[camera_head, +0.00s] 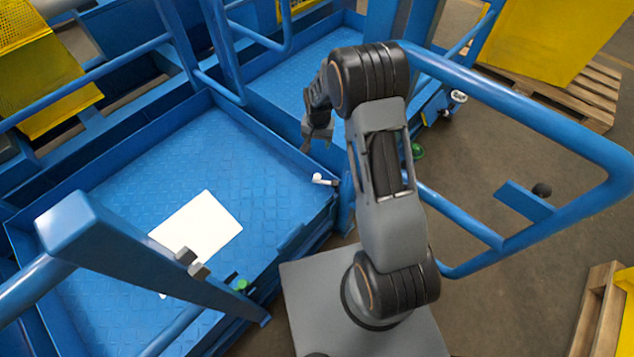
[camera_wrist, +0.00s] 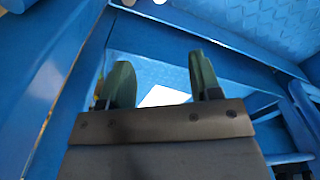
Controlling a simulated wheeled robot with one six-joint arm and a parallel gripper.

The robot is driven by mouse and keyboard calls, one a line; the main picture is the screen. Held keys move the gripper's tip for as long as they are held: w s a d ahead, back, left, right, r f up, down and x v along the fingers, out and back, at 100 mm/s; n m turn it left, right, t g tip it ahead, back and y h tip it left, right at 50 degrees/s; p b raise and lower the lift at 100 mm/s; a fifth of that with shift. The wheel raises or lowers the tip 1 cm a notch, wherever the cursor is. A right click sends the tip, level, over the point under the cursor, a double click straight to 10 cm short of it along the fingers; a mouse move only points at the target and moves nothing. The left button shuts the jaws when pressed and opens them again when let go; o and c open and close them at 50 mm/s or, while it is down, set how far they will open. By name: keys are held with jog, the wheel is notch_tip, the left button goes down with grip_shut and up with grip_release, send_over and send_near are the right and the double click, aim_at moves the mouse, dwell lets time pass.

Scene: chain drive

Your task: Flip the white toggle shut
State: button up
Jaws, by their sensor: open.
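A small white toggle (camera_head: 318,178) sticks out at the right edge of the blue platform, beside a blue post. Another white-ended fitting (camera_head: 458,96) sits on the blue frame farther right; I cannot tell whether it is also a toggle. My gripper (camera_head: 317,140) points down above the platform, a little above the nearer white toggle in the picture and apart from it. In the wrist view my gripper (camera_wrist: 160,72) has its two dark green fingers spread with nothing between them. Small white bits at that view's top edge are cut off and unclear.
The blue platform floor (camera_head: 120,195) is open, with a white sheet (camera_head: 197,228) on it. Blue rails (camera_head: 530,110) arch around my arm on the right. A wooden pallet (camera_head: 590,95) stands at the upper right.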

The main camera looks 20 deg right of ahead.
aim_at(317, 176)
jog(key=shift+m, duration=0.3)
jog(key=f+b, duration=0.1)
jog(key=f, duration=0.6)
jog(key=f+b, duration=0.2)
jog(key=f, duration=0.5)
jog(key=w+f+b, duration=0.1)
jog(key=f, duration=0.7)
jog(key=shift+c, duration=0.3)
jog(key=shift+s, duration=0.1)
grip_shut()
